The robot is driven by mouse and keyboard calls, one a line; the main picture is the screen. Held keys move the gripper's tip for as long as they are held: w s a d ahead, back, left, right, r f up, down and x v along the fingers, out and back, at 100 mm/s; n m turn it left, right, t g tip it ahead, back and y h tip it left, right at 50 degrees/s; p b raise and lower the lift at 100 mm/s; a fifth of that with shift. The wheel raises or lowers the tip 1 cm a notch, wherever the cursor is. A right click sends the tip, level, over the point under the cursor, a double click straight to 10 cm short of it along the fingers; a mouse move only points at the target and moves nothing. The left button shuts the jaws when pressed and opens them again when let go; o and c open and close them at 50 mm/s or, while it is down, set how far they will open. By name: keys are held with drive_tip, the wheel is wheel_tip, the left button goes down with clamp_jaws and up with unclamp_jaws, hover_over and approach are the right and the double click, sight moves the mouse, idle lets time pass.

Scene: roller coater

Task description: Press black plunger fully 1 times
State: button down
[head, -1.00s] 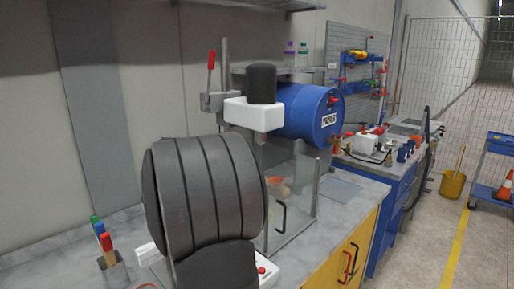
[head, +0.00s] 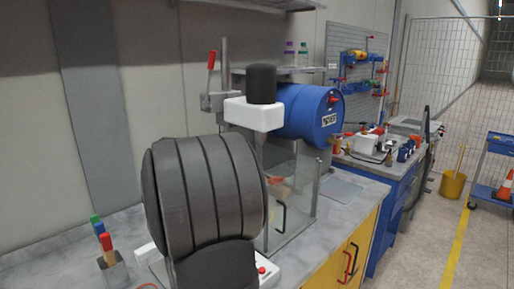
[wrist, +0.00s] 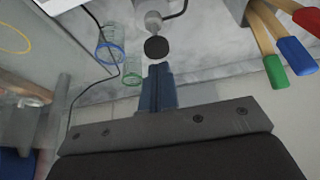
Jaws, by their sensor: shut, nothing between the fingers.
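The black plunger (wrist: 156,47) shows as a round dark end on a pale grey body (wrist: 152,20) in the wrist view. My gripper (wrist: 158,68) is shut and empty, its blue fingers together. The fingertips are just below the black end in the picture, with a small visible gap. Whether they are level with it in depth I cannot tell. In the head view my dark arm covers the area, and neither the fingertips nor the plunger can be made out.
Brushes or tools with red, blue and green ends (wrist: 292,55) stand close on the right in the wrist view. Two small glass vessels, one blue-rimmed (wrist: 110,50) and one green-rimmed (wrist: 132,78), are on the left. A glass-walled enclosure (head: 300,190) stands behind my arm.

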drive_tip(key=shift+f, duration=0.15)
idle(0.4)
drive_tip(key=shift+f, duration=1.7)
drive_tip(key=shift+r, duration=1.85)
drive_tip(key=shift+r, duration=3)
drive_tip(key=shift+f, duration=3.55)
